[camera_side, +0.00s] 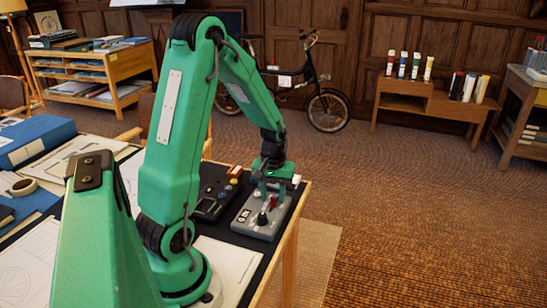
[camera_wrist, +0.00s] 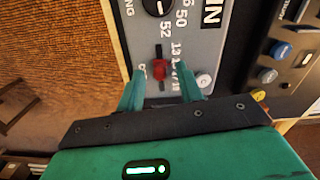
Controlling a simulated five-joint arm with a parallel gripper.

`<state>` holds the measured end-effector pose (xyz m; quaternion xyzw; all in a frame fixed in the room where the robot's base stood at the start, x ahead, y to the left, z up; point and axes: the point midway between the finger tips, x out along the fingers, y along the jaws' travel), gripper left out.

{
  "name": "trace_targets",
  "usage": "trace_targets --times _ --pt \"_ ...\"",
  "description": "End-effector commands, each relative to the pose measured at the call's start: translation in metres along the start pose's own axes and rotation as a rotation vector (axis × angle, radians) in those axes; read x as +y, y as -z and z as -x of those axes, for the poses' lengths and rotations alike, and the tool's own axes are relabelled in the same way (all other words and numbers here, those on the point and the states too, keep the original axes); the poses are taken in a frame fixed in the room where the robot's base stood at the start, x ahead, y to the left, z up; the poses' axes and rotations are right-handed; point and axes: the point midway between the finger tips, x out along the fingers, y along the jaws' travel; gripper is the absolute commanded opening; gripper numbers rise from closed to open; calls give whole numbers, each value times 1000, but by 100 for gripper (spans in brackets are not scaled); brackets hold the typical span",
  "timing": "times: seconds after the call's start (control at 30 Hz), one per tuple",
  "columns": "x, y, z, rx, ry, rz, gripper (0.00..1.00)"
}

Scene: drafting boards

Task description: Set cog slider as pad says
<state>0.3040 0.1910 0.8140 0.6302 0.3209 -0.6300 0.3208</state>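A grey control panel (camera_side: 254,231) lies near the table's right edge; it also fills the middle of the wrist view (camera_wrist: 200,48). A red slider knob (camera_wrist: 159,70) sits in a dark slot on it, beside printed numbers such as 52 and 13. It also shows small in the side view (camera_side: 273,201). My gripper (camera_wrist: 160,82) is over the panel, its fingers apart on both sides of the red knob, with gaps visible. I cannot tell which object is the pad.
A black dial (camera_wrist: 157,6) and a pale round button (camera_wrist: 204,80) are on the same panel. A dark box with coloured buttons (camera_side: 212,201) stands close on its left in the side view. The table edge and open floor (camera_side: 400,220) lie to the right.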

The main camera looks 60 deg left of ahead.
Motion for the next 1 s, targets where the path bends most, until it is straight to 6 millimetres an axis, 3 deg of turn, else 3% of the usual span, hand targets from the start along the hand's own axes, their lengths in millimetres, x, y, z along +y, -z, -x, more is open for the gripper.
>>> trace_targets --times 0.6,1.0 --pt "0 1 66 3 -1 0 36" --pt "0 0 73 0 0 0 36"
